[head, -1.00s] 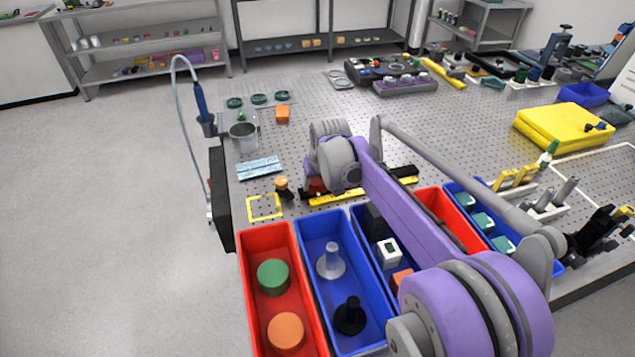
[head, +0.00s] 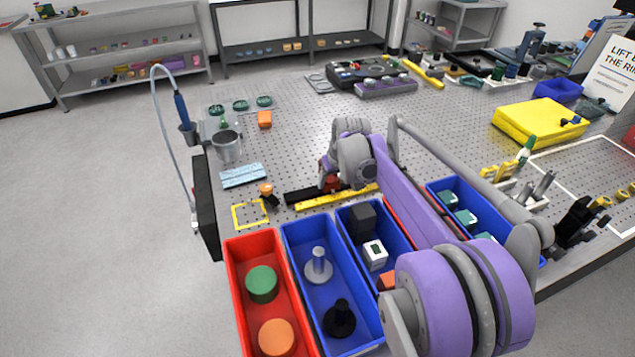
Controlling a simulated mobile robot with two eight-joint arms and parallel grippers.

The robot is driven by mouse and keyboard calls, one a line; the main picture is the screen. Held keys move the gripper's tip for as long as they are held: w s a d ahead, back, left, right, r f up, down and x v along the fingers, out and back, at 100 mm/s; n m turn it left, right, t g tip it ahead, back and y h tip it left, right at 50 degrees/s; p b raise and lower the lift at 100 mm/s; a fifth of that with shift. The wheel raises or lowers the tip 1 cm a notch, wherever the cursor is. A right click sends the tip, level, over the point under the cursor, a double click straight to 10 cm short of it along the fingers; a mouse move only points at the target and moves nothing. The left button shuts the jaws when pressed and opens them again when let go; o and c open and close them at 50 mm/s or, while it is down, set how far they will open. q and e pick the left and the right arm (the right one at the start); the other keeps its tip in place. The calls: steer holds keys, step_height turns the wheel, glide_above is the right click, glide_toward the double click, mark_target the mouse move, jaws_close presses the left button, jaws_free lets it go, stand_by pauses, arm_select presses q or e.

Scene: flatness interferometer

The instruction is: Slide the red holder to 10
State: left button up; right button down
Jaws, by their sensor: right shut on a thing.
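The red holder (head: 331,183) sits on the black rail (head: 300,196), behind the yellow scale strip (head: 318,200). It is mostly covered by my right gripper (head: 330,179), which is shut on it from above. A stretch of bare rail shows to the left of the holder. My forearm hides the rail's right part. The numbers on the scale are too small to read, so I cannot tell which mark the holder is at. My left gripper is not in view.
A small black piece with an orange top (head: 267,193) stands just left of the rail. In front are a red bin (head: 234,282) and a blue bin (head: 296,262). A light blue pack (head: 243,175) lies behind left. The perforated table (head: 300,130) behind the arm is largely clear.

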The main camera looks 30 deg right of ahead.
steer(key=shift+c, duration=0.8)
jaws_free()
steer(key=v, duration=1)
steer(key=shift+s+r+p, duration=0.2)
steer(key=shift+r+p, duration=0.15)
steer(key=shift+a, duration=0.1)
